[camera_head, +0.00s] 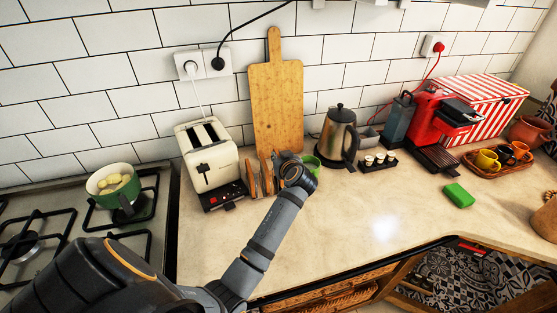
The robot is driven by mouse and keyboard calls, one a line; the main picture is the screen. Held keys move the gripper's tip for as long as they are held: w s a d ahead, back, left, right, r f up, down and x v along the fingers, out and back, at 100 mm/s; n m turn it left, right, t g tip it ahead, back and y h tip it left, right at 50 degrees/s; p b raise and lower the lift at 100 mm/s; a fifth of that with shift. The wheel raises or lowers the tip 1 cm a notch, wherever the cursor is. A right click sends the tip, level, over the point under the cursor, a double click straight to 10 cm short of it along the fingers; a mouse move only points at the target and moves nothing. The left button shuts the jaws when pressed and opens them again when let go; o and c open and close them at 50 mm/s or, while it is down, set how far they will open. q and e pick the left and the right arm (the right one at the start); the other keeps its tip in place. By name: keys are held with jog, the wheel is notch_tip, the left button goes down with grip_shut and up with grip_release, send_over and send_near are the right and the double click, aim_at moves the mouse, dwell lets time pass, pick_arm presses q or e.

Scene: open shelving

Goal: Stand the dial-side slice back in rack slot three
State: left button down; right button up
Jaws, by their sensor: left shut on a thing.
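The cream toaster (208,164) stands on the counter against the wall, its lever and dark front facing me. A small rack with brown toast slices (266,176) upright in it stands just right of the toaster. My left gripper (284,160) is at the rack's right side, pointing down and away from me, and is shut on a slice. My own wrist hides most of its fingers and the slice, so I cannot tell whether that slice touches the rack. The individual slots are too small to tell apart. My right gripper is not in view.
A wooden board (276,105) leans on the wall behind the rack. A green mug (312,164) stands close behind my wrist, with a steel kettle (337,136) to its right. A green sponge (458,195) lies at right. The front counter is clear.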

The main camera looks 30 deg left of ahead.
pick_arm(q)
jog(key=shift+f, duration=0.8)
jog(key=shift+f, duration=0.1)
jog(key=c, duration=1.4)
grip_release()
